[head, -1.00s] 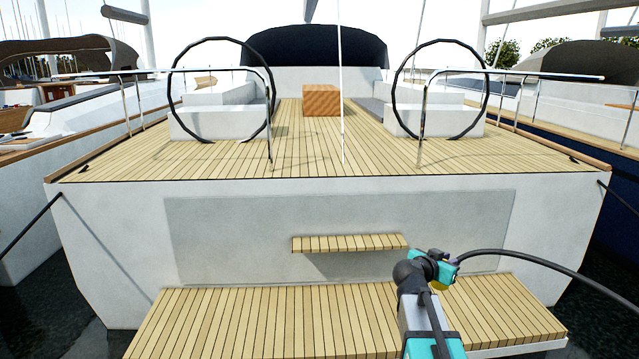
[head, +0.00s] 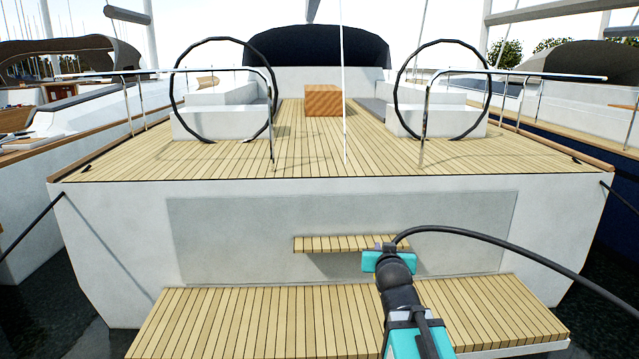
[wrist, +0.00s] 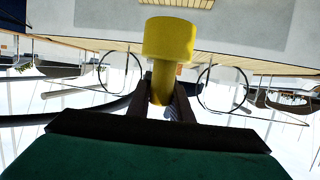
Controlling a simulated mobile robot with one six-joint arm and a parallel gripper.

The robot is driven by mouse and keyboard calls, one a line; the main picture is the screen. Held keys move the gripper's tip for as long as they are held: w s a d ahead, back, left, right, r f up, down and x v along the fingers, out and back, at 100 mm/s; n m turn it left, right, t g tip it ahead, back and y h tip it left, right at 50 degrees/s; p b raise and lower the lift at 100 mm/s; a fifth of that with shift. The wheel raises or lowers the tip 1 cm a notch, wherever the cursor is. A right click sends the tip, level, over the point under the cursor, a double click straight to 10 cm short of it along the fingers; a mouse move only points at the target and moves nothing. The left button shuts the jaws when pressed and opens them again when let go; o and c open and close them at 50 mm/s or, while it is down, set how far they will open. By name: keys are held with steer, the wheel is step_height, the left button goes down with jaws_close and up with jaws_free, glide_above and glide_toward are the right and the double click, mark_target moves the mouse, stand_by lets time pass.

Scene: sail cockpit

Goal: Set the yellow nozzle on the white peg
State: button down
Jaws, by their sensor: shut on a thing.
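The yellow nozzle (wrist: 169,38) is in the wrist view, with a wide end pointing away from my gripper and a narrower stem. My gripper (wrist: 162,100) is shut on the stem, one dark finger on each side. In the head view my gripper (head: 388,250) is in front of the small teak step on the stern, and the nozzle is hidden there behind my arm. I do not see the white peg in either view.
The small teak step (head: 330,244) juts from the white transom above the wide swim platform (head: 250,320). Two steering wheels (head: 222,90) and a wooden block (head: 323,101) are on the deck. A black cable (head: 500,244) curves away right from my wrist.

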steer(key=shift+w+a+r+n+y, duration=0.1)
steer(key=shift+a+r+n+y, duration=0.3)
steer(key=shift+r, duration=0.2)
steer(key=shift+w+a+r+n+y, duration=0.1)
steer(key=shift+a+r+n+y, duration=0.15)
steer(key=shift+r+y, duration=0.3)
steer(key=shift+s, duration=0.1)
